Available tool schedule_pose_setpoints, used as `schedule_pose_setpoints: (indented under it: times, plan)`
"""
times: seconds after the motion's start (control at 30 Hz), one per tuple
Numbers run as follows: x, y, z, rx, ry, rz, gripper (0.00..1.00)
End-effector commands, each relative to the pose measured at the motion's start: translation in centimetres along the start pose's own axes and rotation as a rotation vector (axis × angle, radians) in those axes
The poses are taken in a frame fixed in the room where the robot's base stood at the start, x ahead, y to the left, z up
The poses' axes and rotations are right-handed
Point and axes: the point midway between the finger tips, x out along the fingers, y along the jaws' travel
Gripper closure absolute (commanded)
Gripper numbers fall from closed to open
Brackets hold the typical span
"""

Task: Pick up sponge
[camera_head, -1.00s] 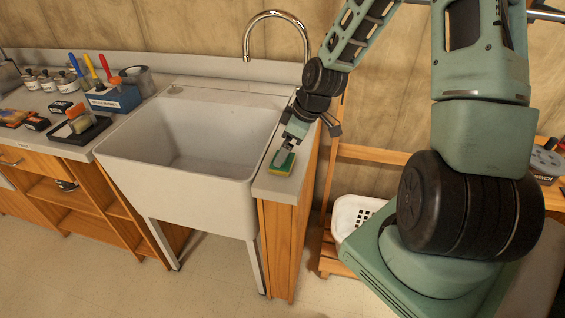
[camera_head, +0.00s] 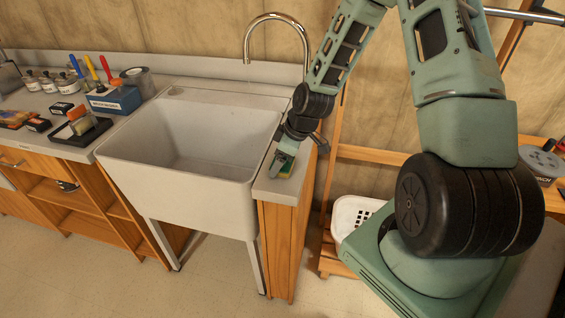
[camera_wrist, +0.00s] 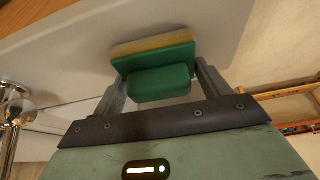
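The sponge (camera_wrist: 153,50) is a green and yellow block with a smaller raised green part on its gripper-facing side. It lies on the narrow counter strip right of the sink. In the head view only a small bit shows, as my gripper (camera_head: 281,164) covers most of it. In the wrist view the two fingers of my gripper (camera_wrist: 160,76) are apart, one on each side of the raised green part. A slim gap shows on the left; contact on the right is unclear. The fingertips reach close to the sponge's wider body.
The white sink (camera_head: 190,140) is directly left of the strip, with a chrome tap (camera_head: 247,40) behind. A white basket (camera_head: 352,215) stands lower right by a wooden rack. A blue brush box (camera_head: 115,99) and a black tray (camera_head: 72,133) sit on the left counter.

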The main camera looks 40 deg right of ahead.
Motion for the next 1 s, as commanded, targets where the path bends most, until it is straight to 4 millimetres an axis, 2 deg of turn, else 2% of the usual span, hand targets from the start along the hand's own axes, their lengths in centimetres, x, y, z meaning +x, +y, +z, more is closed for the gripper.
schedule_pose_setpoints:
  times: [0.37, 0.47, 0.8, 1.0]
  plan:
    - [-0.5, 0.0, -0.2, 0.000, 0.001, 0.001, 0.47]
    - [-1.6, 0.1, -0.7, -0.001, 0.002, 0.004, 0.47]
    - [-7.5, 0.1, -3.1, 0.000, 0.002, 0.005, 0.47]
    - [-9.1, 0.1, -3.7, 0.002, 0.000, 0.001, 0.47]
